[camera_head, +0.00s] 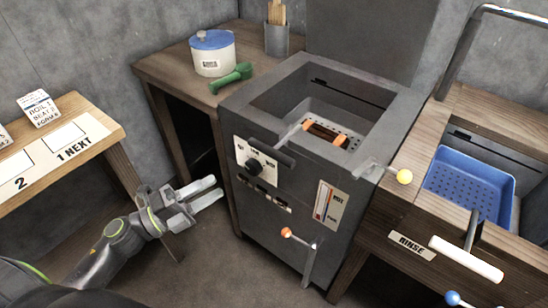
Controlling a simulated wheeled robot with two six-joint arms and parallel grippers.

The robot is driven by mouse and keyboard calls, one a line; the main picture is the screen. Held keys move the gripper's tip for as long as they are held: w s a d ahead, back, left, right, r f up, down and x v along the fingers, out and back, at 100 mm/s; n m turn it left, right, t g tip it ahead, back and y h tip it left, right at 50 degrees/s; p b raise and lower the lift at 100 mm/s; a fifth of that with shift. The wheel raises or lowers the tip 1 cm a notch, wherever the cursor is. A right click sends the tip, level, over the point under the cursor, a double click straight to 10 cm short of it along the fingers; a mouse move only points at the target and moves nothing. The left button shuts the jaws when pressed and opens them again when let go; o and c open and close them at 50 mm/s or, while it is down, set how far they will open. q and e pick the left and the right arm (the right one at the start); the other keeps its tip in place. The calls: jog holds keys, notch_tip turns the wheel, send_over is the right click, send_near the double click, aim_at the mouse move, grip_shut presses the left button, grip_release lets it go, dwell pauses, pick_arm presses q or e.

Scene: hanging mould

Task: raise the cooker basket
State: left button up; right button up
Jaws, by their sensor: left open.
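The cooker (272,178) is a grey box in the middle, open at the top, with a knob and a gauge on its front. Inside it sits a perforated basket (330,121), low in the well, with orange parts near its middle. A lever with an orange ball (287,232) is on the cooker's front, low down. A yellow ball handle (404,177) sticks out at the cooker's right rim. My left gripper (214,191) is open and empty, left of the cooker's front and apart from it. My right gripper is not in view.
A wooden rinse station (412,186) with a blue perforated basket (466,183) stands right of the cooker. A white pot with a blue lid (212,54) and a green object (232,78) are on the back table. A labelled wooden table (84,148) is at left.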

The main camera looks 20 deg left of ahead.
aim_at(274, 154)
pick_arm(q)
jog(key=p+x, duration=0.3)
jog(key=x, duration=1.3)
jog(key=shift+w+d+r, duration=0.15)
jog(key=shift+w, duration=0.1)
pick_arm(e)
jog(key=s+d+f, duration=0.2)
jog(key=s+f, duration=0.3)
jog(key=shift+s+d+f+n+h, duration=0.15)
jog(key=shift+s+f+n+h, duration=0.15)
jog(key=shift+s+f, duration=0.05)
pick_arm(q)
grip_shut()
